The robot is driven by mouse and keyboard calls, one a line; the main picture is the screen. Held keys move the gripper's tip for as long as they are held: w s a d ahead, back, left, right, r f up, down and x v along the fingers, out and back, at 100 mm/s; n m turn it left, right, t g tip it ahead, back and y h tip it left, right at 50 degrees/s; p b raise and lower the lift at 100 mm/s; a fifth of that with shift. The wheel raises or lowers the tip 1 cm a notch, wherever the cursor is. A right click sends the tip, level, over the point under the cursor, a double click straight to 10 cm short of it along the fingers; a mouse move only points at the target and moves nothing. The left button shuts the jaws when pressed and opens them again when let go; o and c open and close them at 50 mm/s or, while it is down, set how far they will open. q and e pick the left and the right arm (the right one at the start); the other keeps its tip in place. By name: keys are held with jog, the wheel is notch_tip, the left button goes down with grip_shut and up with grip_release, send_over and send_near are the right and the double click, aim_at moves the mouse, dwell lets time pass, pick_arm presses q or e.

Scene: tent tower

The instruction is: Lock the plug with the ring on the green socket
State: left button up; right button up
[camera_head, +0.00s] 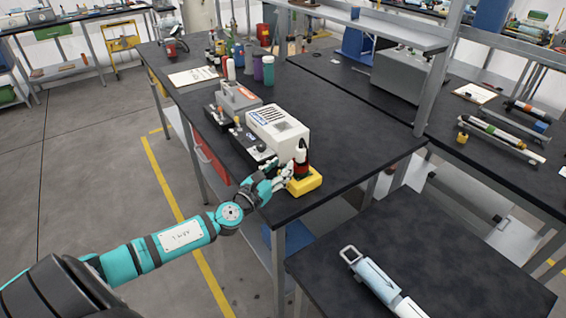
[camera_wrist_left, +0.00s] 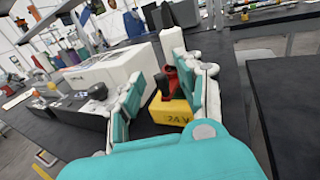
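A yellow block (camera_head: 305,181) stands near the front edge of the dark bench. It also shows in the left wrist view (camera_wrist_left: 172,112), marked 24V. An upright connector (camera_head: 301,158) with red, black and white parts stands on or right by it. In the left wrist view a red part (camera_wrist_left: 170,80) shows above the block, between my fingers. I cannot make out a green socket or tell the plug and ring apart. My left gripper (camera_head: 284,178) is at the block's left side. Its fingers (camera_wrist_left: 165,95) are spread apart, with a gap beside the red part. My right gripper is not in view.
A white box (camera_head: 278,130) and a grey unit (camera_head: 238,98) stand close behind the gripper on the bench. Several bottles stand farther back. The bench top right of the block is clear.

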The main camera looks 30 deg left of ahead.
pick_arm(q)
jog(key=shift+w, duration=0.9)
grip_shut()
